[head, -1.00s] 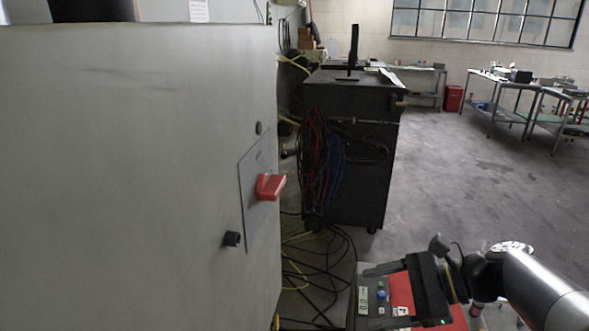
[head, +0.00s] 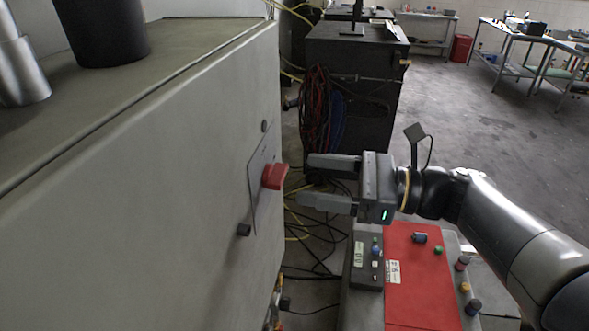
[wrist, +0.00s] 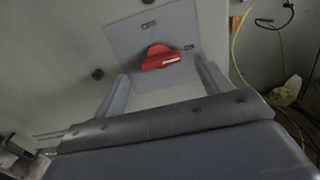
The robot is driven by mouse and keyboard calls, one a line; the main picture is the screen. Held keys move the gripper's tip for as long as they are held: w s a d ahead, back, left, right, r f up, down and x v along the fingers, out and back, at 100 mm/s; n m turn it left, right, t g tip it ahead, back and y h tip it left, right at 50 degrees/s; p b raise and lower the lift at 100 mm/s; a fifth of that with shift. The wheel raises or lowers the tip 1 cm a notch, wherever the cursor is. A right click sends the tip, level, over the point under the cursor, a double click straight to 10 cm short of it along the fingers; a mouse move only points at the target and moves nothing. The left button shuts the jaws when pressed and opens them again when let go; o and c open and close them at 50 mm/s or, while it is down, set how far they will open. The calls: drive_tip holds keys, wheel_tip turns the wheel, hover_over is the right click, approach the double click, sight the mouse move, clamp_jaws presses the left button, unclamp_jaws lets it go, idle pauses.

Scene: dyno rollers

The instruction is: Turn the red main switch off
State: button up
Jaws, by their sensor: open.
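The red main switch (head: 274,176) sticks out from a grey plate (head: 257,205) on the side of the large grey cabinet. In the wrist view the red switch (wrist: 160,58) lies ahead, between the two fingers and beyond their tips. Its handle lies roughly across that picture, slightly tilted. My gripper (head: 306,180) is open and empty, with its fingers pointing left at the switch. A small gap shows between the fingertips and the switch. In the wrist view my gripper (wrist: 165,88) has one finger on each side of the switch's lower edge.
Dark knobs (head: 243,230) sit on the cabinet wall (head: 150,190) near the plate. A red-topped control panel (head: 410,275) with buttons stands below my gripper. Cables lie on the floor, and a dark cart (head: 365,130) stands behind. Open floor (head: 480,140) lies to the right.

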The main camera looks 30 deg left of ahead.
sight(285, 175)
drive_tip(key=shift+x, duration=2.15)
drive_tip(key=c, duration=1)
